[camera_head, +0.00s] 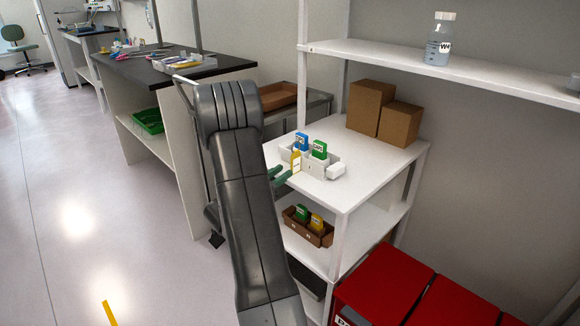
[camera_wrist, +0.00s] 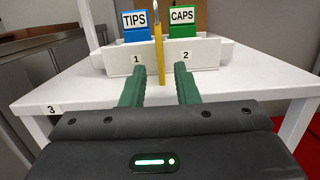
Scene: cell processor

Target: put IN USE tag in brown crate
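A yellow tag (camera_head: 296,161) with a white label stands upright at the front of a white two-slot holder on the upper shelf. Its writing is too small to read. In the wrist view the yellow tag (camera_wrist: 159,50) shows edge-on, in front of the holder between labels 1 and 2. My gripper (camera_wrist: 160,68) has its green fingers apart, one on each side of the tag, with gaps showing. In the head view my gripper (camera_head: 285,177) is close to the tag. A brown crate (camera_head: 321,241) on the lower shelf holds a green and a yellow tag.
The holder (camera_wrist: 205,58) carries a blue TIPS tag (camera_wrist: 136,24) and a green CAPS tag (camera_wrist: 183,22). Two cardboard boxes (camera_head: 371,106) stand behind. Another brown tray (camera_head: 279,96) is at the back left. Red bins (camera_head: 385,285) are at the lower right.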

